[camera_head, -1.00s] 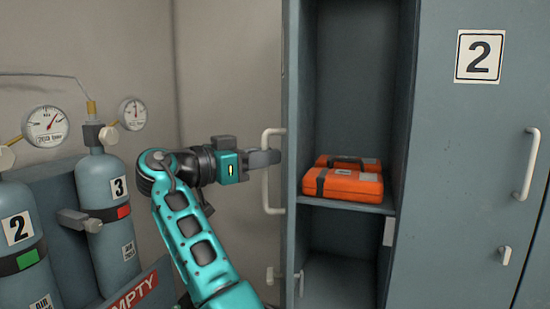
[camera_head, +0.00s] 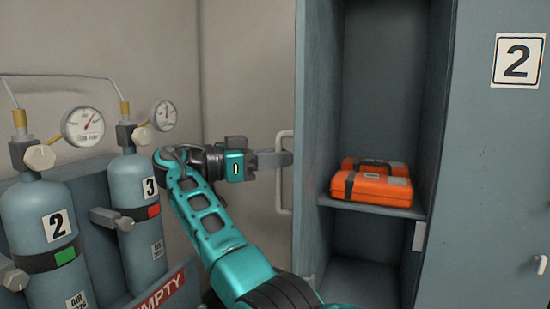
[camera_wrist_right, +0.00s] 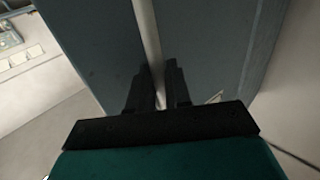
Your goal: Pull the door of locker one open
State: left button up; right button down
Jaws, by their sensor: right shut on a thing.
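The door of locker one (camera_head: 312,130) stands swung open, and I see its inner face at a steep angle at the left of the open locker. Its white bar handle (camera_head: 283,200) sticks out to the left from the door's outer side. My right gripper (camera_head: 285,159) is shut on the upper part of this handle. In the right wrist view the handle (camera_wrist_right: 148,35) runs between the two dark fingers (camera_wrist_right: 158,92), with the blue-grey door (camera_wrist_right: 95,45) behind. My left gripper is not in view.
An orange case (camera_head: 372,184) lies on a shelf (camera_head: 385,209) inside the open locker. Locker two (camera_head: 480,160) is closed at the right. Gas cylinders (camera_head: 135,190) with gauges (camera_head: 83,125) stand at the left, near my right arm. A bare wall (camera_head: 250,70) is behind the gripper.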

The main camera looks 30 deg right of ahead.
jog(key=shift+d+r, duration=0.2)
jog(key=shift+r, duration=0.1)
jog(key=c, duration=1.4)
grip_release()
jog(key=shift+d, duration=0.1)
jog(key=shift+o, duration=0.9)
jog(key=shift+w+f, duration=0.1)
jog(key=shift+f, duration=0.15)
jog(key=a, duration=0.7)
jog(key=shift+w+a, duration=0.3)
jog(key=shift+w, duration=0.05)
